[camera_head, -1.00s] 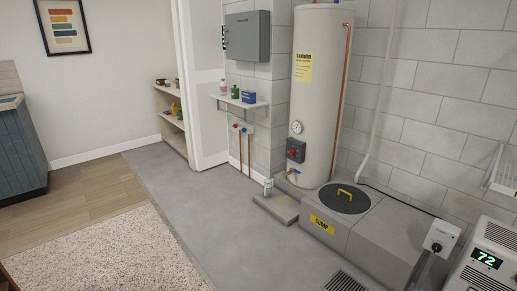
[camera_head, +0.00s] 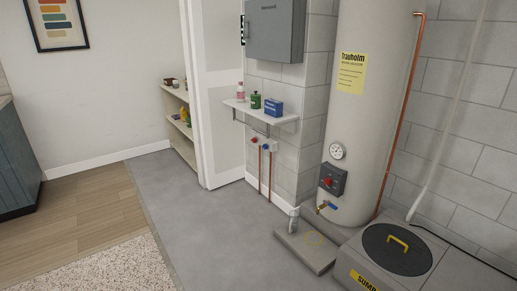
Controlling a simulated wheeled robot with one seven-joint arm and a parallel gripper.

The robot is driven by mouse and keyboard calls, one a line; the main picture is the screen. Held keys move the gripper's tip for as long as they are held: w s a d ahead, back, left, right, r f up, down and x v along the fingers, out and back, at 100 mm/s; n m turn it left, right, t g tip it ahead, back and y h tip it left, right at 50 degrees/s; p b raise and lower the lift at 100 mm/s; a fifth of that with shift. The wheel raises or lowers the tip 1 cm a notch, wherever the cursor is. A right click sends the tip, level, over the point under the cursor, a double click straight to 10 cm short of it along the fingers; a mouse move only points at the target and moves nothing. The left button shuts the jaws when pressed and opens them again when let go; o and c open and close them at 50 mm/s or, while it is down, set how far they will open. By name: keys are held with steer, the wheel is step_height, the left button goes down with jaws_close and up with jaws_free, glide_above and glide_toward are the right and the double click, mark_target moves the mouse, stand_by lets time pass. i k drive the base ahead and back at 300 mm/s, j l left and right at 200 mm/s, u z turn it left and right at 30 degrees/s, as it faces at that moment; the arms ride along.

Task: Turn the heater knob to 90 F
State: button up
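A tall beige water heater (camera_head: 374,130) stands against the block wall at the right. A dark control box (camera_head: 332,179) is fixed low on its front, with a small red knob (camera_head: 328,182) on it. The marks around the knob are too small to read. A round white gauge (camera_head: 337,151) sits above the box, and a tap with a blue handle (camera_head: 328,206) is below it. A yellow label (camera_head: 351,73) is on the tank. My gripper is not in view.
A grey sump box (camera_head: 399,251) with a yellow-handled lid stands right of the heater. A low grey slab (camera_head: 306,249) lies in front. A wall shelf (camera_head: 262,113) holds small bottles and a blue box. Grey floor (camera_head: 205,235) is clear at centre.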

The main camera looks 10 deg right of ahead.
mark_target(327, 182)
steer(key=i+u, duration=0.1)
steer(key=i, duration=1.9)
steer(key=i+l, duration=0.15)
steer(key=i, duration=0.2)
steer(key=i+l+u, duration=0.1)
steer(key=i, duration=0.25)
steer(key=i+l, duration=0.25)
steer(key=i+u, duration=0.05)
steer(key=i, duration=0.1)
